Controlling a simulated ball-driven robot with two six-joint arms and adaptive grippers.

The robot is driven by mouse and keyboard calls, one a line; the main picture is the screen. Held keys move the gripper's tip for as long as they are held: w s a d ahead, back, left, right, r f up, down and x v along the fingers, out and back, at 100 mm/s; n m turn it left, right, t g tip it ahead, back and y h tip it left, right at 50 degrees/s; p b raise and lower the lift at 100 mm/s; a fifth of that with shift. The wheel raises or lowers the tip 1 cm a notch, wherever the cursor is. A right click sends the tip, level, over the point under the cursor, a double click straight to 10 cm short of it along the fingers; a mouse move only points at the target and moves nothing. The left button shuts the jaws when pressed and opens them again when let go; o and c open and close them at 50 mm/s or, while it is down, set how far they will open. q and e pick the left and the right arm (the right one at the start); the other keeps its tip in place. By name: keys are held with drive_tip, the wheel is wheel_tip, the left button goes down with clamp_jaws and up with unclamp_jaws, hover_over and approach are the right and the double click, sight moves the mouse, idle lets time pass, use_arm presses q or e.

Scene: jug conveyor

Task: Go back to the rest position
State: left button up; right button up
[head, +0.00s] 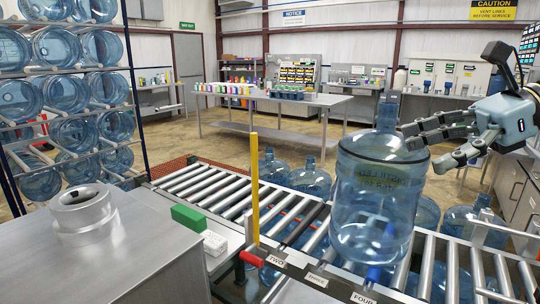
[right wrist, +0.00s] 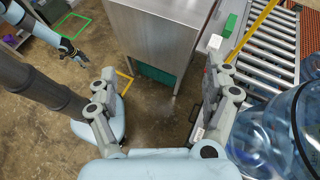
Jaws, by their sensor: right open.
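A large clear blue water jug (head: 372,205) stands upright on the roller conveyor in the head view. My right gripper (head: 420,150) is at the upper right of the jug, its dark fingers spread and overlapping the jug's right shoulder in the picture. The right wrist view shows the same gripper (right wrist: 160,80) with its fingers wide apart and nothing between them. A blue jug (right wrist: 275,140) is outside its right finger there; contact is not clear. My left gripper (right wrist: 75,53) is small at the upper left of the right wrist view, with no object visible in it. The head view does not show it.
The roller conveyor (head: 200,183) runs across the middle, with a yellow post (head: 255,190) beside it. A metal cabinet (head: 120,250) stands front left. More jugs (head: 308,178) are behind the conveyor, and a jug rack (head: 130,60) is at left. Floor shows below the right gripper.

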drive_tip(key=s+f+m+h+b, duration=0.1)
drive_tip(key=s+f+b, duration=0.35)
drive_tip(key=f, duration=1.35)
drive_tip(key=s+f+m+h+b, duration=0.2)
drive_tip(key=s+f+b, duration=0.25)
drive_tip(key=f, duration=1.45)
drive_tip(key=s+f+m+h+b, duration=0.1)
drive_tip(key=s+f+b, duration=0.35)
drive_tip(key=f, duration=1.35)
drive_tip(key=s+d+f+n+h+b, duration=0.2)
drive_tip(key=s+d+f+n+h, duration=0.1)
drive_tip(key=s+f+n, duration=0.8)
drive_tip(key=s+d+f+n+g+h+b, duration=0.1)
drive_tip(key=s+d+f+n+h+b, duration=0.2)
drive_tip(key=s+f+n, duration=0.9)
drive_tip(key=s+d+f+h, duration=0.1)
drive_tip(key=s+f+h, duration=0.2)
drive_tip(key=s+f, duration=0.4)
drive_tip(key=shift+s+d, duration=0.2)
drive_tip(key=shift+s, duration=1.5)
use_arm(q)
wheel_tip(320, 180, down, 19)
drive_tip(key=s, duration=0.2)
drive_tip(key=shift+a+g, duration=0.3)
drive_tip(key=shift+a, duration=0.05)
use_arm(e)
drive_tip(key=shift+c, duration=0.4)
